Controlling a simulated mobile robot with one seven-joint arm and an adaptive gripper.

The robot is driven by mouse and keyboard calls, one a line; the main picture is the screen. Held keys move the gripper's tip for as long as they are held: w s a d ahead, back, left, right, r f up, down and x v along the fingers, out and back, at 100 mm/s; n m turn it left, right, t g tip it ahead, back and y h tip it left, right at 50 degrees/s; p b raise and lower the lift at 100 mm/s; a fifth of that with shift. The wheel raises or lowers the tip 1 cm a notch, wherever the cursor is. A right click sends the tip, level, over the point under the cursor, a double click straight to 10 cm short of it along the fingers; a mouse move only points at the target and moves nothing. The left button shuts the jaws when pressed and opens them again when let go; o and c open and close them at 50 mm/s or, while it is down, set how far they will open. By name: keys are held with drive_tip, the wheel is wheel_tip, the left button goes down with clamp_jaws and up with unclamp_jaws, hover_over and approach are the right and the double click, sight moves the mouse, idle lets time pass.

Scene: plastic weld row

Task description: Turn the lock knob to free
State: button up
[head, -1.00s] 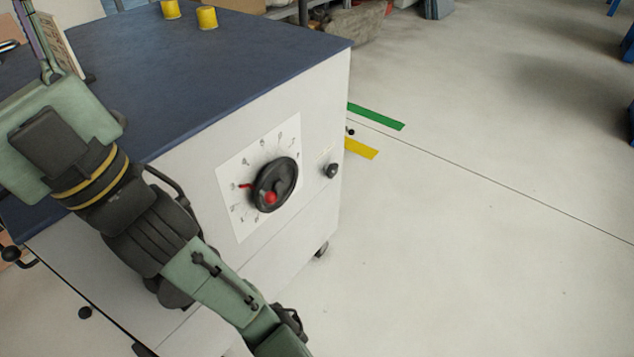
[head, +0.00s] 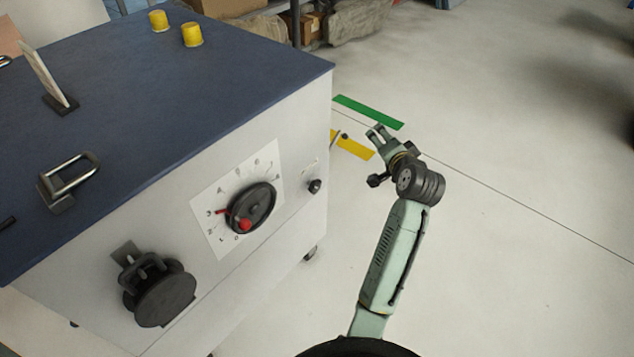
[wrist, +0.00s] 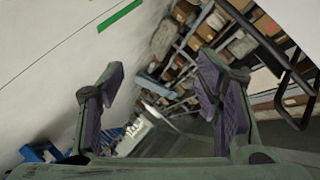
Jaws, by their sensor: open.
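A small black knob (head: 315,186), probably the lock knob, sits on the cabinet's white side panel, right of the dial. Its setting is too small to read. A black round handwheel (head: 251,208) with a red grip is mounted over a white numbered dial plate (head: 209,199); a red pointer shows near the 3. My gripper (head: 377,133) is right of the cabinet, over the floor, apart from the knob. It is open and empty. In the wrist view its two purple-padded fingers (wrist: 160,78) are spread, and neither knob nor handwheel can be made out.
The cabinet (head: 150,125) has a dark blue top with two yellow cups (head: 193,35), a metal shackle (head: 70,182) and an upright card (head: 45,68). A black disc (head: 160,297) projects from its panel. Green (head: 368,111) and yellow floor strips lie behind my gripper. The floor at right is clear.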

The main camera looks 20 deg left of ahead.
drive_tip(key=s+a+f+m+g+y, duration=0.2)
drive_tip(key=f+m+y, duration=0.15)
drive_tip(key=f, duration=0.35)
drive_tip(key=s+a+f+m+g+y, duration=0.1)
drive_tip(key=a+f+m+g+y, duration=0.2)
drive_tip(key=f, duration=0.4)
drive_tip(key=m+g+y, duration=0.1)
drive_tip(key=m+y, duration=0.4)
drive_tip(key=m, duration=0.5)
approach(317, 188)
drive_tip(key=p+x, duration=0.1)
drive_tip(key=x, duration=0.9)
drive_tip(key=shift+f, duration=0.1)
drive_tip(key=shift+c, duration=0.3)
drive_tip(key=c, duration=1.1)
